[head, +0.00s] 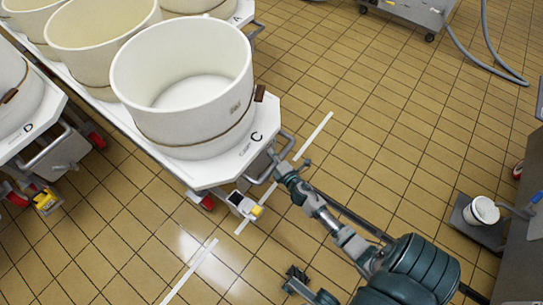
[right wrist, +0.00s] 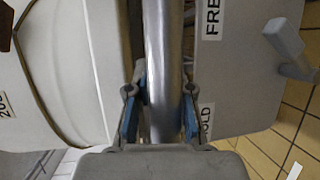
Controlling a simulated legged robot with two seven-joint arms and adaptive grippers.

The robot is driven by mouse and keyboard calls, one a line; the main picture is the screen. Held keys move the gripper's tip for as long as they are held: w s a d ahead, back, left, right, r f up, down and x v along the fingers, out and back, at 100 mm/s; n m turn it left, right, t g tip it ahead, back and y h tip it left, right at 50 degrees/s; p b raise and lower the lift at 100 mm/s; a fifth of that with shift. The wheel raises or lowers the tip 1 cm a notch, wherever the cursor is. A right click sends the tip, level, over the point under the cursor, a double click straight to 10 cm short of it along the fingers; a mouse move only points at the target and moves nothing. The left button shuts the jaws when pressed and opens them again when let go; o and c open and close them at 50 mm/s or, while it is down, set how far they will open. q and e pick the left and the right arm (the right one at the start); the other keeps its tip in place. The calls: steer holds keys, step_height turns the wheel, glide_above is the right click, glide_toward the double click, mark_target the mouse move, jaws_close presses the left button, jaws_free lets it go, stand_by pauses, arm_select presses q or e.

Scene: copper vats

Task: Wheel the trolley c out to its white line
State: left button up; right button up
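Trolley c (head: 213,178), a white-topped trolley marked "C", stands in its row with large cream tubs on it. A silver handle (head: 287,143) sticks out of its front end, with red-wheeled feet below. My right gripper (head: 279,164) is at this handle. In the right wrist view the metal bar (right wrist: 165,60) runs between its blue-padded fingers (right wrist: 160,105), which lie close against both sides. White line pieces (head: 313,136) lie on the floor just beyond the trolley's front; another piece (head: 190,270) lies lower left. A dark gripper-like part, seemingly my left gripper (head: 296,279), is low in the head view, away from the trolley.
Trolley D (head: 28,143) stands close on the left, and trolley A (head: 243,12) is behind on the other side. A steel cart (head: 408,10) with a hose is at the top right. A white bucket (head: 482,211) stands at the right. The tiled floor between is clear.

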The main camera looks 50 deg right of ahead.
steer(key=shift+o, duration=0.2)
steer(key=shift+f, duration=0.15)
steer(key=shift+s+a, duration=0.1)
steer(key=v, duration=1.1)
steer(key=shift+s, duration=0.35)
